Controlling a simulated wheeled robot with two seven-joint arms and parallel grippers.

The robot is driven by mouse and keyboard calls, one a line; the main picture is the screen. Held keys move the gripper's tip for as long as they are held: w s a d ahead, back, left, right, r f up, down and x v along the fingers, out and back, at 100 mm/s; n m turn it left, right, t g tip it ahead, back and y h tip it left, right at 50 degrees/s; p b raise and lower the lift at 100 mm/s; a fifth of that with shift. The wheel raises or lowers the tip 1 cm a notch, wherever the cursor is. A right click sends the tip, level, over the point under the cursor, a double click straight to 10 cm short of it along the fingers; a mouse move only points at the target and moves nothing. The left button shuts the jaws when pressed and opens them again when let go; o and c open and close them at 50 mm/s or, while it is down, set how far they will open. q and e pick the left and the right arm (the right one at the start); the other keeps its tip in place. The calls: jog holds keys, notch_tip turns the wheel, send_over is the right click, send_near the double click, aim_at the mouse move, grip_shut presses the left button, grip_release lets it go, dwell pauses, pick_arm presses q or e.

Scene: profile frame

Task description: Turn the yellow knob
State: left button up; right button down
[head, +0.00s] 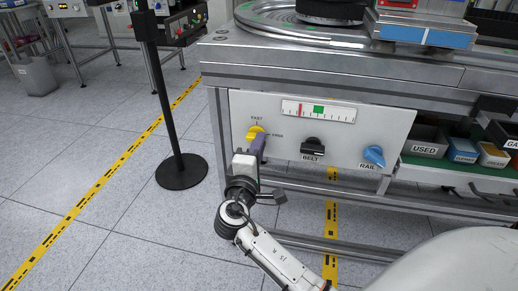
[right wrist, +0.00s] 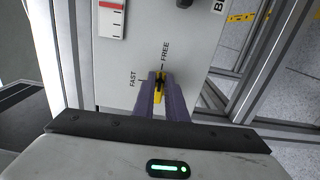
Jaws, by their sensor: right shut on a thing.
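The yellow knob (head: 255,131) is on the left part of a pale panel (head: 282,140) at the front of the workstation. The labels FAST and FREE are printed around it. My right gripper (head: 259,143) reaches it from below, with purple fingers at the knob. In the right wrist view the fingers (right wrist: 159,80) are closed on both sides of the yellow knob (right wrist: 158,95), which shows a dark mark. The fingers partly hide it, and I cannot tell exactly which label it points at. My left gripper is not in view.
On the same panel are a black BELT knob (head: 312,146), a blue RAIL knob (head: 374,156) and a gauge (head: 333,111) with red and green marks. Labelled bins (head: 427,143) stand at the right. A black post base (head: 181,172) stands on the floor at left.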

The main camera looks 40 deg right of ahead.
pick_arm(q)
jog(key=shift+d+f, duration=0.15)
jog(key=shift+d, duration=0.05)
pick_arm(e)
jog(key=shift+a+f+m, duration=0.1)
jog(key=shift+f+m, duration=0.05)
jog(key=shift+m, duration=0.15)
jog(key=c, duration=1.8)
grip_release()
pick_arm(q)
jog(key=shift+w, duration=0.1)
